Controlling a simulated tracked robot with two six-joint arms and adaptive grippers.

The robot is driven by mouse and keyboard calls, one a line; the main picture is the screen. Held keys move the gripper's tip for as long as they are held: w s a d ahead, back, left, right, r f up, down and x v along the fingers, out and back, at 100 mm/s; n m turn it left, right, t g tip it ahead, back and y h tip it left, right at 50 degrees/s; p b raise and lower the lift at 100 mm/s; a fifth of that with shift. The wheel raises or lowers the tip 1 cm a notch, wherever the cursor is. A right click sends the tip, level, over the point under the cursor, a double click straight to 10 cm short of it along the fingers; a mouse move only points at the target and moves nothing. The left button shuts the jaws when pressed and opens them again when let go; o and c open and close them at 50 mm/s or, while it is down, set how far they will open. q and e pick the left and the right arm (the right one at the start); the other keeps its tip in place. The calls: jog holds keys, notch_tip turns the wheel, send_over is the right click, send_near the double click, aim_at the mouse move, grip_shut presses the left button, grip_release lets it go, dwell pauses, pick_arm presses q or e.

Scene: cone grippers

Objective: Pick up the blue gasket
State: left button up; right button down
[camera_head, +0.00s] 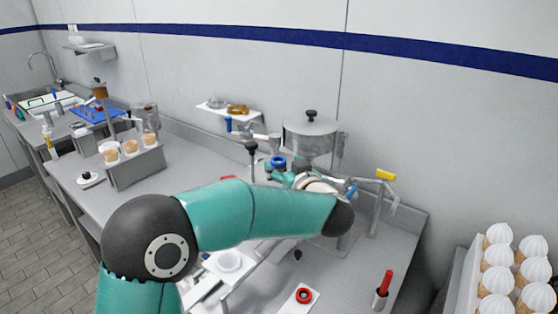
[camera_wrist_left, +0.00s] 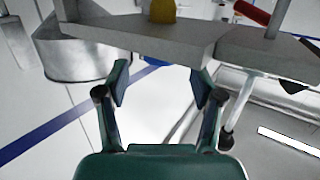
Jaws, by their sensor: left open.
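The blue gasket (camera_head: 278,162) is a small blue ring beside the round metal hopper in the head view. In the left wrist view, a bit of blue (camera_wrist_left: 152,63) shows beyond the fingers, mostly hidden behind a grey metal part; I cannot tell for sure that it is the gasket. My left gripper (camera_head: 284,174) is close to the ring in the head view, partly hidden by its own arm. In the left wrist view, its two fingers (camera_wrist_left: 160,86) are apart with nothing between them. My right gripper is in neither view.
The metal hopper (camera_head: 310,138) stands just behind the gripper, with a yellow-handled part (camera_head: 385,175) to its right. A wall shelf (camera_head: 230,111) is behind. Cones (camera_head: 497,268) stand at right.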

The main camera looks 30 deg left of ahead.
pick_arm(q)
jog(key=shift+x, duration=1.2)
jog(key=c, duration=0.8)
jog(key=shift+c, duration=0.2)
